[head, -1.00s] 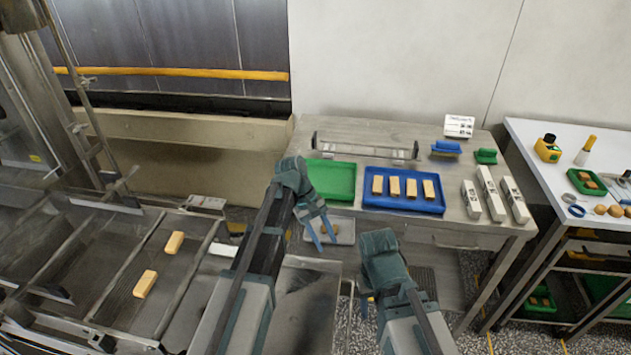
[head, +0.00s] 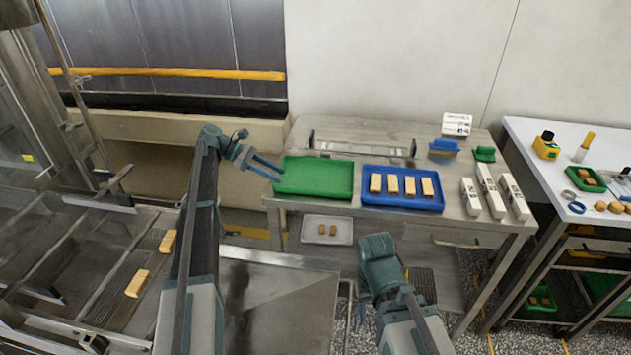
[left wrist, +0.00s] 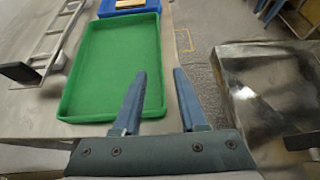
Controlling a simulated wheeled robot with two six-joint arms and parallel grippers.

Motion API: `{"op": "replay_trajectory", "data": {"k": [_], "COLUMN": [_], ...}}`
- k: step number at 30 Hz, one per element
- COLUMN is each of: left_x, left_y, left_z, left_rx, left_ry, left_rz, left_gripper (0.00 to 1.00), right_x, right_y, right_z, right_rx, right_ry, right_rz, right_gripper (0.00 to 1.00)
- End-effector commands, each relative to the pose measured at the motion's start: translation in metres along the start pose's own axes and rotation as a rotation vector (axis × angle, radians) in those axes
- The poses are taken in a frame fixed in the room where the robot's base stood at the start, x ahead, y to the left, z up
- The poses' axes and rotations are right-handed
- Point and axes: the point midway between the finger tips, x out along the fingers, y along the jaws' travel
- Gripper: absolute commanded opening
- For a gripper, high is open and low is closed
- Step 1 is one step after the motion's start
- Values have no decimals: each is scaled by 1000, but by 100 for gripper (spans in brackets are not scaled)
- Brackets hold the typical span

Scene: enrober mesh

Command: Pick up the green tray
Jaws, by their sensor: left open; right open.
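The green tray (head: 316,178) lies empty on the steel table, left of the blue tray, in the head view. It also fills the middle of the left wrist view (left wrist: 112,62). My left gripper (head: 273,169) is open at the tray's left end. In the left wrist view its fingers (left wrist: 160,98) point along the tray, one over the tray's near right corner area and the other outside its right edge. I cannot tell their height above the rim. My right gripper (head: 363,308) is low in front of the table, away from the tray; its fingers are mostly hidden.
A blue tray (head: 403,205) with several tan bars stands close to the green tray's right. A metal rail frame (head: 362,148) lies behind it. White boxes (head: 492,191) stand further right.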

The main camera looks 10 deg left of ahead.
Motion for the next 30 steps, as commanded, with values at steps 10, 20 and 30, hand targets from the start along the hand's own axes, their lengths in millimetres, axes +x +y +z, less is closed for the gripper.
{"op": "replay_trajectory", "data": {"k": [10,20,30], "left_x": [58,72,111], "left_y": [-1,-1,-1], "left_z": [-1,2,6], "left_rx": [1,2,1], "left_ry": [0,0,0], "left_rz": [-1,-2,-1], "left_gripper": [42,42,42], "right_x": [29,32,48], "right_y": [-3,-3,-4], "right_z": [-2,-2,-3], "right_rx": [0,0,0], "right_ry": [0,0,0], "right_rz": [0,0,0], "right_gripper": [50,50,50]}}
